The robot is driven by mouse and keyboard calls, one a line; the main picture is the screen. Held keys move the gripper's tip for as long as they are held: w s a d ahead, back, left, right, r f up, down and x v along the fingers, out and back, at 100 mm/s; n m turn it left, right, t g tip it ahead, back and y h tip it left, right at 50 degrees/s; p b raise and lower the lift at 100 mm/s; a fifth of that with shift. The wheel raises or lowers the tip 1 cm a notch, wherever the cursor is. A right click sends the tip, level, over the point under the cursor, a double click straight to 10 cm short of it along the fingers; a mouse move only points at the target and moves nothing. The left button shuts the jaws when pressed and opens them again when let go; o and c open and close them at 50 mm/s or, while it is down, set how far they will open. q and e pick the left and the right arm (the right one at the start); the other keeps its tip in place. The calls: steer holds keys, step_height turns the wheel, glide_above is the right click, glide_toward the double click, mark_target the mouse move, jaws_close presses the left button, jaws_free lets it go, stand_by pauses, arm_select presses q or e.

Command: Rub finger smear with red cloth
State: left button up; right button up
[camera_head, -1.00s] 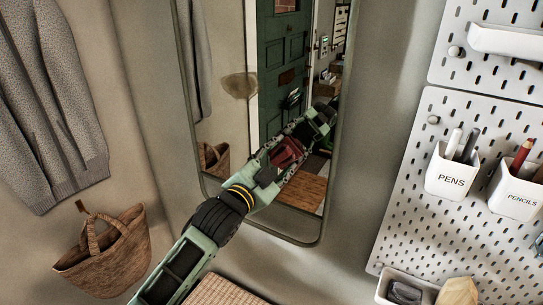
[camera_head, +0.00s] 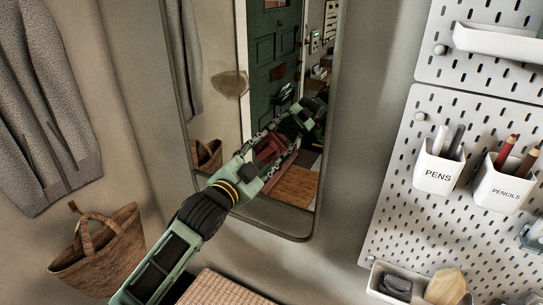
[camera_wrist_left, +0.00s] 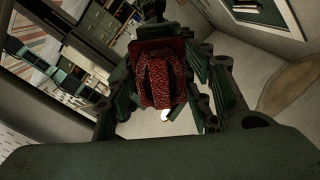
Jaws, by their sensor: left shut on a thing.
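My left gripper (camera_head: 262,160) reaches in from the lower left to the wall mirror (camera_head: 223,128). It is shut on the red cloth (camera_head: 270,149), which lies bunched between its fingers and close to the glass. The red cloth (camera_wrist_left: 160,75) fills the middle of the left wrist view, with the gripper's fingers on both sides. Whether the cloth touches the glass I cannot tell. A brownish smear (camera_head: 230,84) shows on the mirror, above and left of the gripper; it also shows at the right in the left wrist view (camera_wrist_left: 290,88). My right gripper is not in view.
A grey fleece (camera_head: 45,110) and a wicker basket (camera_head: 100,248) hang at the left. At the right is a white pegboard (camera_head: 400,215) with a pens cup (camera_head: 437,170), a pencils cup (camera_head: 503,185) and a lower tray (camera_head: 380,275). A woven surface (camera_head: 228,290) lies below.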

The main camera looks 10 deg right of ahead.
mark_target(245, 141)
arm_select(q)
steer(key=shift+w+a+f, duration=0.1)
steer(key=shift+w+a, duration=0.65)
steer(key=shift+a, duration=0.3)
steer(key=shift+w+a+r, duration=0.1)
steer(key=shift+w+a, duration=0.7)
steer(key=shift+a, duration=0.25)
steer(key=shift+w+a+f, duration=0.1)
steer(key=shift+w+a, duration=0.65)
steer(key=shift+a, duration=0.3)
steer(key=shift+s, duration=0.15)
steer(key=shift+s+a+p, duration=0.3)
steer(key=shift+s+p, duration=0.2)
steer(key=shift+p, duration=0.2)
steer(key=shift+p+v, duration=0.3)
steer(key=shift+v, duration=2)
